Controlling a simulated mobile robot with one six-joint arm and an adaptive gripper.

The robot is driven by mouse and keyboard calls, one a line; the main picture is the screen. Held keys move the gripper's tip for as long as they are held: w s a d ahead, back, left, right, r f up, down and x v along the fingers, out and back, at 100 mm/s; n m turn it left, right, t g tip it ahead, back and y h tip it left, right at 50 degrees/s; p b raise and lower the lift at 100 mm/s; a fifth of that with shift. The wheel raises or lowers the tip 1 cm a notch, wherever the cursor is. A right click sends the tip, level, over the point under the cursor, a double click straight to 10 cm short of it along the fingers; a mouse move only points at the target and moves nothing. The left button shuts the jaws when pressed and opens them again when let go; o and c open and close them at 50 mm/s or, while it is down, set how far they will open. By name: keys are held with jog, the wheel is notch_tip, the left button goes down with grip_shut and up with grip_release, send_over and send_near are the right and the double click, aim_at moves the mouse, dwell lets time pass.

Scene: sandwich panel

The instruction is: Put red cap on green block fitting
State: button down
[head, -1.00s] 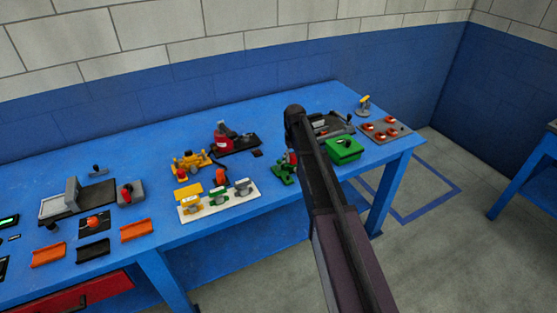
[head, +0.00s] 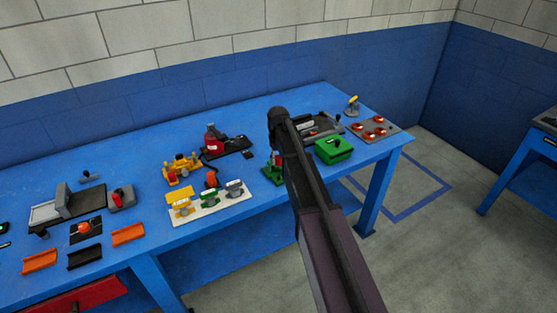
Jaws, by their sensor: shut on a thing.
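A green fitting (head: 273,173) stands on the blue table just left of my dark arm, which partly covers it. A small red part shows at its top beside the arm; I cannot tell whether it is the red cap. A green block (head: 334,151) with a black knob on top sits to the right of the arm. I cannot tell which of the two greens is the green block fitting. My arm reaches up from the lower right and hides its own end, so my gripper and anything in it are not visible.
The blue table (head: 135,160) holds a white board (head: 205,217) with yellow, green and grey fittings, a yellow machine (head: 181,169), a red-and-black device (head: 214,141) and a plate with red buttons (head: 373,129). Orange trays (head: 128,235) lie along the front left. The table's back strip is clear.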

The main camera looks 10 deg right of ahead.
jog(key=shift+d+f+n, duration=0.1)
jog(key=shift+f+n, duration=0.05)
jog(key=shift+n, duration=1.05)
jog(key=shift+f+b, duration=0.2)
jog(key=shift+b, duration=0.15)
jog(key=shift+f+b, duration=2.25)
jog(key=shift+f, duration=0.05)
jog(key=shift+f+b, duration=1.55)
dwell(0.7)
dwell(0.3)
jog(key=shift+c, duration=1)
grip_release()
jog(key=shift+o, duration=1)
